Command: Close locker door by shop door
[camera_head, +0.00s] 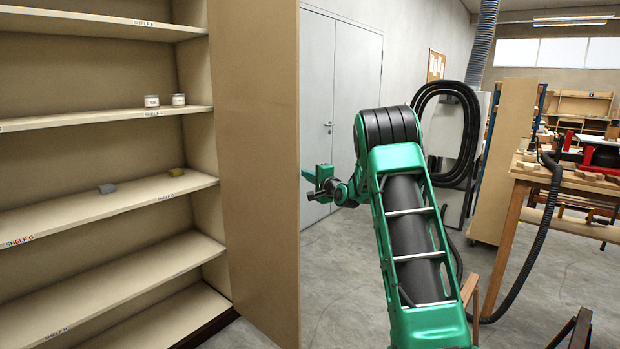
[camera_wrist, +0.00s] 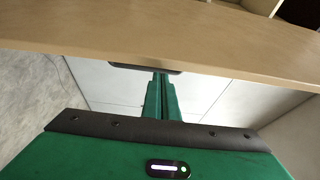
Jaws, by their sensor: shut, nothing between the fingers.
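The locker door (camera_head: 255,170) is a tall tan panel standing wide open at the right side of the open locker (camera_head: 110,200). The grey double shop door (camera_head: 343,100) is in the wall behind it. My gripper (camera_head: 308,182) is just right of the locker door's free edge and points left towards it. In the wrist view, the locker door (camera_wrist: 150,35) crosses the top as a wooden band with a dark handle (camera_wrist: 145,68) on it. The shut, empty green fingers (camera_wrist: 160,78) reach up to the handle. I cannot tell whether they touch it.
A wooden workbench (camera_head: 570,180) and a black hose (camera_head: 530,260) stand at the right. The floor (camera_head: 335,270) beside the locker door is clear.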

